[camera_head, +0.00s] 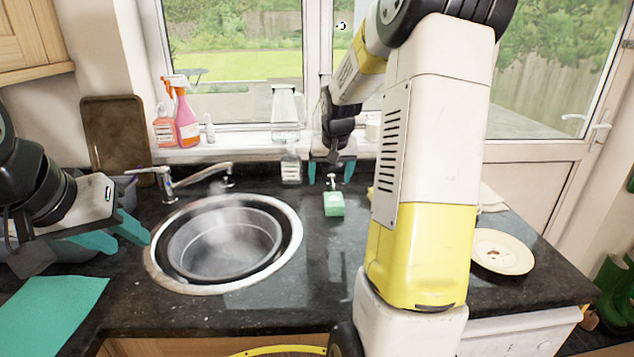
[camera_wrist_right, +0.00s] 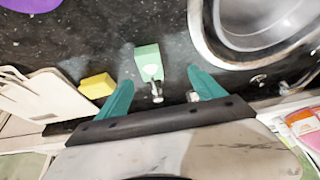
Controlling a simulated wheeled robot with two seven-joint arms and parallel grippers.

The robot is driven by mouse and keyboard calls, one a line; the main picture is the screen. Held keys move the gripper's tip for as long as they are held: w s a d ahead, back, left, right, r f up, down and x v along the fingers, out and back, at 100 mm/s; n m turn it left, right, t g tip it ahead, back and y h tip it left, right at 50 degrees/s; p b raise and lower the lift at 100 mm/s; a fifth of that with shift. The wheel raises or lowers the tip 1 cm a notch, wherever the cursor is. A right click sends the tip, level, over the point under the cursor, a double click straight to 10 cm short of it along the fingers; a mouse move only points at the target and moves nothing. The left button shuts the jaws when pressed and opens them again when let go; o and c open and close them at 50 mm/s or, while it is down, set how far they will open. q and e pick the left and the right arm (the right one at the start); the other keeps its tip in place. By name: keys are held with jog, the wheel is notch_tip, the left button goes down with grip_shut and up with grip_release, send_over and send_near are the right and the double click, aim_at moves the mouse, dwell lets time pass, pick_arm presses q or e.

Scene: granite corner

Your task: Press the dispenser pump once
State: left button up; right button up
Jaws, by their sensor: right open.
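The dispenser is a small green block-shaped bottle (camera_head: 333,204) with a pale pump on top, standing on the dark granite counter right of the sink. In the right wrist view the dispenser (camera_wrist_right: 149,62) and its pump (camera_wrist_right: 157,92) show between the teal fingers. My right gripper (camera_head: 331,173) is open and empty, pointing down just behind and above the pump in the head view. Whether it touches the pump cannot be told. My left gripper (camera_head: 133,232) is at the left of the sink, with its teal fingers apart and nothing seen between them.
The round sink (camera_head: 222,243) and tap (camera_head: 180,180) are left of the dispenser. A clear bottle (camera_head: 290,167) stands behind. A yellow sponge (camera_wrist_right: 97,86) lies near the dispenser. A plate (camera_head: 502,252) is at the right. Spray bottles (camera_head: 184,115) stand on the sill.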

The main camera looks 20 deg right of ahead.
send_near(334, 199)
jog(key=shift+w+f+m, duration=0.15)
jog(key=shift+w+f, duration=0.2)
jog(key=shift+f, duration=0.2)
jog(key=shift+w+f+m, duration=0.15)
jog(key=shift+w+f, duration=0.25)
jog(key=shift+f, duration=0.15)
jog(key=shift+x, duration=3.9)
jog(key=shift+s+d, duration=0.1)
jog(key=shift+s, duration=0.05)
jog(key=shift+c, duration=0.5)
